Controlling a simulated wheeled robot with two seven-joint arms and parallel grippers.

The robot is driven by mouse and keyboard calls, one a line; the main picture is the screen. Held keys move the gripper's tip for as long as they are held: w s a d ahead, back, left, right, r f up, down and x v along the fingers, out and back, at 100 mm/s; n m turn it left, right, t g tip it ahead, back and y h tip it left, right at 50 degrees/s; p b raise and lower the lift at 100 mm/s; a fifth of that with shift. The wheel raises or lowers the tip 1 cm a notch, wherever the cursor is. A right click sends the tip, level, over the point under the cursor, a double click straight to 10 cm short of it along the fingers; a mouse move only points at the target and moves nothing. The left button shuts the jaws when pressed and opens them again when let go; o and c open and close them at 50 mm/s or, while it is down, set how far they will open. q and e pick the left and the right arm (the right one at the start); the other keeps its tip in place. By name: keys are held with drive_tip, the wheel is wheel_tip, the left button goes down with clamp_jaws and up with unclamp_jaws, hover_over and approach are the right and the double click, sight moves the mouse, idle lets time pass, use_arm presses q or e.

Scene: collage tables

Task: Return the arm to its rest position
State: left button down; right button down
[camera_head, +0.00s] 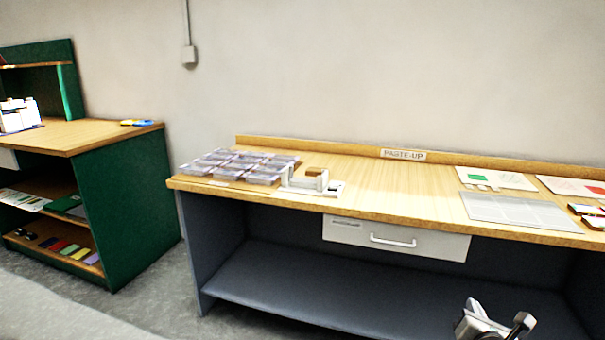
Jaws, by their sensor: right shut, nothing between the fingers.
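My right gripper (493,323) shows at the bottom edge, right of the middle, in front of the dark lower shelf of the paste-up table. It is shut and empty, and only its upper part is in the picture. It is apart from the table and touches nothing that I can see. My left gripper is not in the picture.
The paste-up table (400,190) holds clear trays (232,166), a white dispenser-like item (305,180), a grey mat (520,210) and cards (497,178). Its drawer (395,240) is closed. A green cabinet (130,200) stands left, with floor between.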

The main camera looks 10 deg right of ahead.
drive_tip(key=s+a+f+m+g+y+p, duration=0.1)
drive_tip(key=s+a+f+m+g+y, duration=0.2)
drive_tip(key=s+a+m, duration=0.55)
drive_tip(key=s+a+f+m+y+p, duration=0.1)
drive_tip(key=s+a+f+m+y, duration=0.3)
drive_tip(key=a, duration=0.7)
drive_tip(key=s+a+r+m+g+y, duration=0.1)
drive_tip(key=s+a+r+m+y, duration=0.1)
drive_tip(key=s+a+m, duration=0.9)
drive_tip(key=shift+s+a+r+m+g+y, duration=0.3)
drive_tip(key=shift+s+r+m+y, duration=0.25)
drive_tip(key=shift+m, duration=0.5)
drive_tip(key=shift+w, duration=0.1)
